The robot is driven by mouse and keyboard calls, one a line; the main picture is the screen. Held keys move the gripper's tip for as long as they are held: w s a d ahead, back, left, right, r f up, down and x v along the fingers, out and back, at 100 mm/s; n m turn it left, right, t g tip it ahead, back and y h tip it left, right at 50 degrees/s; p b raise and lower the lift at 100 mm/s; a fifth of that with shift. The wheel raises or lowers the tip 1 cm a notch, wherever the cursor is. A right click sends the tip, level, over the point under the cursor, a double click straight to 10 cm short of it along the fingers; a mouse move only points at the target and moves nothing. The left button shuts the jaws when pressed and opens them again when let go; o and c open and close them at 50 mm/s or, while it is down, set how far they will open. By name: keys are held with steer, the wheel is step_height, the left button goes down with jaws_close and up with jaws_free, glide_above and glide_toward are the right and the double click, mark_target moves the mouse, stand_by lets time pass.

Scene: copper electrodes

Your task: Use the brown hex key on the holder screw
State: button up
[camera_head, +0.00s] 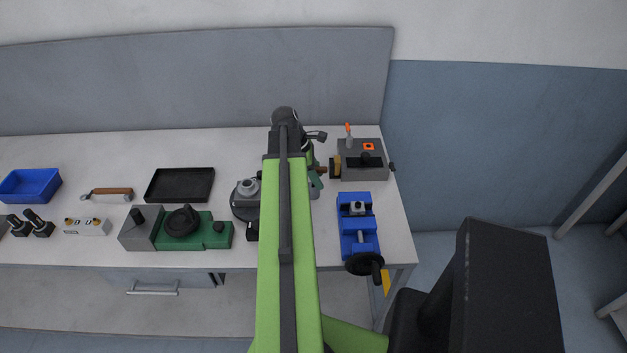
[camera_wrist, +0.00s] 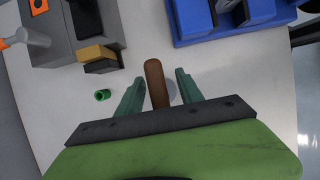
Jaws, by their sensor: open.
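In the wrist view my gripper (camera_wrist: 160,76) is open, with its two green fingers on either side of a brown rounded rod (camera_wrist: 154,82). It looks like the brown hex key's handle; gaps show between it and both fingers. Its lower end is hidden behind the gripper's dark bar. In the head view the brown piece (camera_head: 320,169) shows just right of my arm, pointing towards a grey box (camera_head: 375,175) with a brass block (camera_head: 335,168) on its left side. My gripper is mostly hidden by the arm there. I cannot make out the holder screw.
A blue vise (camera_head: 352,222) stands in front of the grey box. An orange-topped tool (camera_head: 348,130) stands upright on the box. A small green cylinder (camera_wrist: 102,95) is near the left finger. A green machine (camera_head: 215,235), black tray (camera_head: 180,185) and blue bin (camera_head: 30,186) occupy the left.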

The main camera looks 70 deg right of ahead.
mark_target(319, 167)
steer(key=shift+r, duration=0.1)
steer(key=shift+c, duration=0.4)
jaws_close()
steer(key=shift+r+p, duration=0.35)
steer(key=shift+p, duration=0.1)
step_height(319, 167, up, 4)
steer(key=p, duration=0.3)
steer(key=shift+f+p, duration=0.1)
steer(key=shift+p, duration=0.3)
steer(key=s+a+r+p, duration=0.3)
steer(key=s+r+p, duration=0.3)
steer(key=s, duration=0.5)
steer(key=shift+a+r, duration=0.15)
steer(key=shift+r, duration=0.1)
steer(key=shift+s, duration=0.1)
